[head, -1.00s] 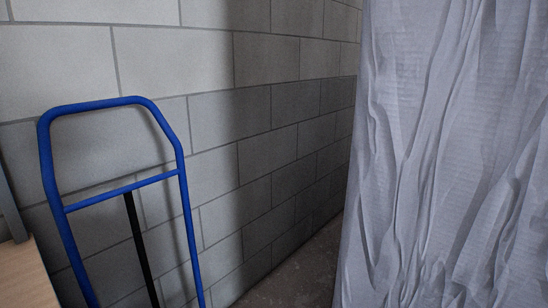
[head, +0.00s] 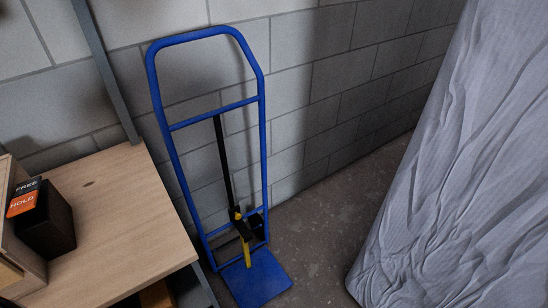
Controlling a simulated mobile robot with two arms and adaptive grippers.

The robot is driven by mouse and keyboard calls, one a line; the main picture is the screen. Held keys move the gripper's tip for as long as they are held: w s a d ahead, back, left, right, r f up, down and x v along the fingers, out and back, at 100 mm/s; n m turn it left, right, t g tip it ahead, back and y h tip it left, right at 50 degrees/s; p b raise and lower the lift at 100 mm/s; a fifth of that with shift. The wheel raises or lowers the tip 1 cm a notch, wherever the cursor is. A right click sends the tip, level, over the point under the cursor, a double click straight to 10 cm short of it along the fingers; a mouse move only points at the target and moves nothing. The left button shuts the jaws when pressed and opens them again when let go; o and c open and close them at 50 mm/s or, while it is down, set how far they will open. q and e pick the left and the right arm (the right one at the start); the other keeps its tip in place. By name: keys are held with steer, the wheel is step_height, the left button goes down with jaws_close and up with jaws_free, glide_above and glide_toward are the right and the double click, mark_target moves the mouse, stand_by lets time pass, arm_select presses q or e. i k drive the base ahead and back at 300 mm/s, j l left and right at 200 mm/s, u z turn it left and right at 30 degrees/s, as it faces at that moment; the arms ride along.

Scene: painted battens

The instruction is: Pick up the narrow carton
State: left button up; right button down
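A brown box (head: 22,262) is cut off by the left edge of the head view. I cannot tell whether it is the narrow carton. A dark box (head: 52,228) with an orange and black label stands beside it on a pale wooden surface (head: 120,215). Neither of my grippers is in view.
A blue hand truck (head: 263,140) with a black and yellow strap stands against the grey block wall (head: 350,60), its footplate (head: 262,279) on the floor. A large grey wrinkled-cloth-covered thing (head: 450,190) fills the right. Some bare floor (head: 325,225) shows between them.

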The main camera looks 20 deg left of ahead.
mark_target(159, 295)
steer(key=u, duration=1.85)
steer(key=k+j, duration=0.85)
